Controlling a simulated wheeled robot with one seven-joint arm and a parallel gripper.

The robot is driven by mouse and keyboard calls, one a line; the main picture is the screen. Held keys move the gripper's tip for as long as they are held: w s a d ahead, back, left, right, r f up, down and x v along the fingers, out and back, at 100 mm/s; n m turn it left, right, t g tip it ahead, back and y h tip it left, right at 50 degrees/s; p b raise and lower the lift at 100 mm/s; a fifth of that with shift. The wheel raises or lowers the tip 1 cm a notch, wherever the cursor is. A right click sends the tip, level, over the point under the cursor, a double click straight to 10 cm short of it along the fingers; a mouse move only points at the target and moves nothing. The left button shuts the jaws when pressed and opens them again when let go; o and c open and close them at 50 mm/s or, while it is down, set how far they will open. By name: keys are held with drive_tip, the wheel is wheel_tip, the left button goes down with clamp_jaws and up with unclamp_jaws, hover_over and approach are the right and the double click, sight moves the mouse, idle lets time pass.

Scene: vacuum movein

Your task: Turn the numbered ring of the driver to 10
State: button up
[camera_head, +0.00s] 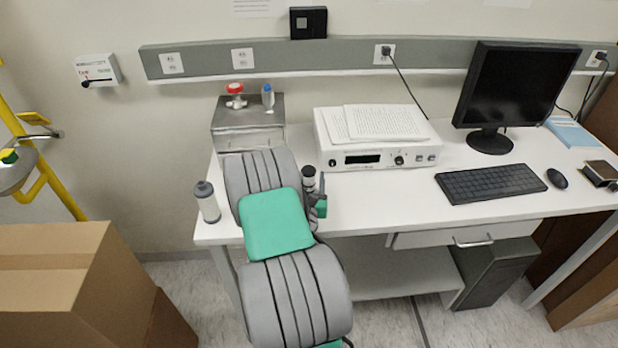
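A small dark and green object, perhaps the driver (321,207), shows at the front of the desk just right of my arm. My arm hides part of it, and a short dark-topped cylinder (309,178) stands close behind it. It is too small and too covered to make out a numbered ring or any setting. My grey and green arm rises from the bottom of the view and reaches over the desk's front left part.
The white desk (400,205) holds a grey-capped bottle (207,202), a metal box (249,140), an instrument (360,158) with papers on top, a keyboard (490,182) and a monitor (516,85). Cardboard boxes (50,265) stand at lower left. The desk between instrument and front edge is clear.

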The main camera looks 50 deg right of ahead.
clamp_jaws()
idle(0.5)
